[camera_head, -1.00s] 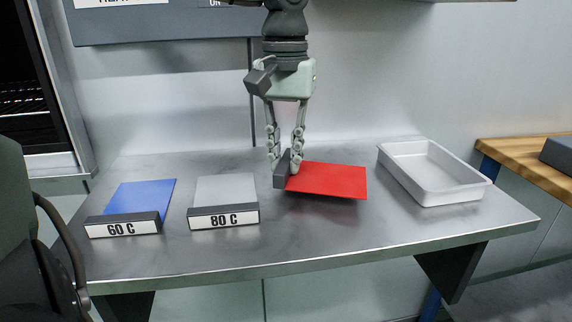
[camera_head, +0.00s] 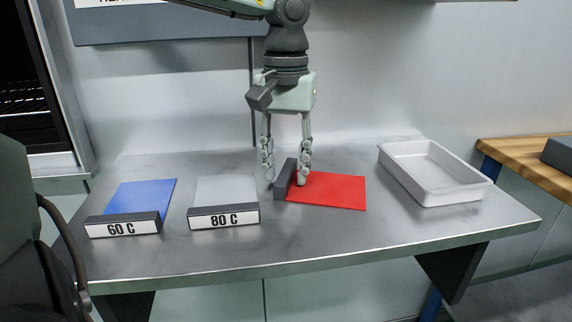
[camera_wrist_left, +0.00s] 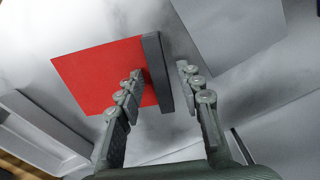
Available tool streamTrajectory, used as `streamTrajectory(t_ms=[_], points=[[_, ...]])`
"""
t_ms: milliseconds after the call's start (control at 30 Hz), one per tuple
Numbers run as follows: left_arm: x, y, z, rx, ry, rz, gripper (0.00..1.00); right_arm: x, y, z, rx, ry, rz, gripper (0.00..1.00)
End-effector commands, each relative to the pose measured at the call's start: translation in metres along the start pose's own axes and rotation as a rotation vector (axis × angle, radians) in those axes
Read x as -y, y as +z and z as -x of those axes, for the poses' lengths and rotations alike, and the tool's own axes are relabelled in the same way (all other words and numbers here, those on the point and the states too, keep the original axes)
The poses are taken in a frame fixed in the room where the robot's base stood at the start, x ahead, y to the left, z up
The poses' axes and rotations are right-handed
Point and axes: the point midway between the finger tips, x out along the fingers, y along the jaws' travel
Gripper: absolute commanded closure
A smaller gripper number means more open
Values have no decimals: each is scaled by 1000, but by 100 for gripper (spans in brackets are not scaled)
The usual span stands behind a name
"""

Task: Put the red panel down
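The red panel (camera_head: 332,190) lies flat on the metal table, between the 80 C panel and the white tray. A dark grey bar (camera_head: 284,180) runs along its left edge. My left gripper (camera_head: 286,179) points down over this bar, with its fingers spread. In the left wrist view the gripper (camera_wrist_left: 160,72) has one finger on each side of the bar (camera_wrist_left: 157,72), with a clear gap on the right side; the left finger is close to it over the red panel (camera_wrist_left: 95,75), and I cannot tell whether it touches. My right gripper is not in view.
A blue panel (camera_head: 140,194) with a 60 C label and a grey panel (camera_head: 225,188) with an 80 C label lie to the left. An empty white tray (camera_head: 436,194) stands at the right. The table front (camera_head: 330,235) is clear. A wall stands behind.

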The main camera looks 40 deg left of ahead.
Motion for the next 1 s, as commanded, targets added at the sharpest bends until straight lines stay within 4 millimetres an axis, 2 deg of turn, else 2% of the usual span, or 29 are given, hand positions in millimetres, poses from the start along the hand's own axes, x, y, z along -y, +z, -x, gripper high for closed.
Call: streamTrajectory(t_ms=[167,400,600,767,1000], points=[[0,-1,24,-5,1,0,64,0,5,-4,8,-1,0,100],[0,-1,77,-5,1,1,64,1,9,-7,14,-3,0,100],[0,-1,109,-2,0,1,64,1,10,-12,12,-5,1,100],[0,0,120,0,-1,0,64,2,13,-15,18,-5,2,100],[0,0,121,0,-1,-1,64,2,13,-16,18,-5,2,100]])
